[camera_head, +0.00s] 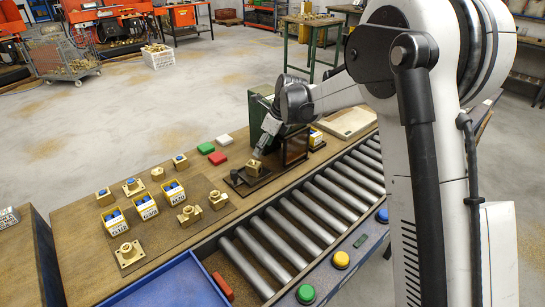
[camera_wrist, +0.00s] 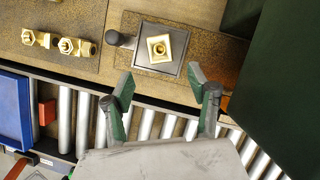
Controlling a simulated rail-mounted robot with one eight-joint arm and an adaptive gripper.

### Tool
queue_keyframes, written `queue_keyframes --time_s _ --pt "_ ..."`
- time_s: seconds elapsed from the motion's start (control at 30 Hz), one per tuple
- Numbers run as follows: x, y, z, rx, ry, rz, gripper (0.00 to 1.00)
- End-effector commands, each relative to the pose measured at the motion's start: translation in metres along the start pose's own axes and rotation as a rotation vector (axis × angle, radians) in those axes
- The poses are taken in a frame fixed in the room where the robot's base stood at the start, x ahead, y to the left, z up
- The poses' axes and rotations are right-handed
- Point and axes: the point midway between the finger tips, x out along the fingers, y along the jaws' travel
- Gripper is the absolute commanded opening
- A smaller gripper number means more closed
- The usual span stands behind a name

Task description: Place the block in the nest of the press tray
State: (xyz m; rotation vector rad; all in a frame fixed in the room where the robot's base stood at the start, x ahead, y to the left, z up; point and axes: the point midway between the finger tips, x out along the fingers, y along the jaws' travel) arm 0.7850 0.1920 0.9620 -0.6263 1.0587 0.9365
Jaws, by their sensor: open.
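The brass block (camera_head: 254,168) is on the dark press tray (camera_head: 238,182), in front of the green press. In the wrist view the block (camera_wrist: 159,48) is a square brass piece with a round centre. It lies near the middle of the tray's grey plate (camera_wrist: 146,60), and I cannot tell whether it is fully seated in the nest. My gripper (camera_head: 257,153) is just above the block in the head view. In the wrist view my gripper (camera_wrist: 161,82) is open, with its two fingers apart and nothing between them; the block shows beyond the fingertips.
The green press (camera_head: 262,118) stands close behind the tray and fills the right of the wrist view. A mat with brass fittings (camera_head: 189,214) and yellow boxes (camera_head: 146,207) lies left. A roller conveyor (camera_head: 300,215) runs in front.

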Motion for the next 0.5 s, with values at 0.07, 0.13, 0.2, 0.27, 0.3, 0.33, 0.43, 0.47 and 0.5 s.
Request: queue_keyframes --time_s 0.07,0.13,0.2,0.27,0.3,0.33,0.43,0.47,0.5 --pt "-0.002 0.0 0.0 0.0 0.0 0.0 0.54" --pt "-0.002 0.0 0.0 0.0 0.0 0.0 0.54" --pt "-0.005 0.001 -0.001 -0.009 0.0 -0.003 0.54" --pt "-0.012 0.003 -0.003 -0.031 0.0 -0.009 0.54" --pt "-0.019 0.005 -0.005 -0.056 0.001 -0.015 0.54" --pt "-0.026 0.007 -0.007 -0.081 0.001 -0.022 0.54" --pt "-0.055 0.017 -0.017 -0.189 0.007 -0.05 0.54" --pt "-0.065 0.021 -0.021 -0.229 0.011 -0.06 0.54" --pt "-0.078 0.026 -0.026 -0.283 0.015 -0.074 0.54"
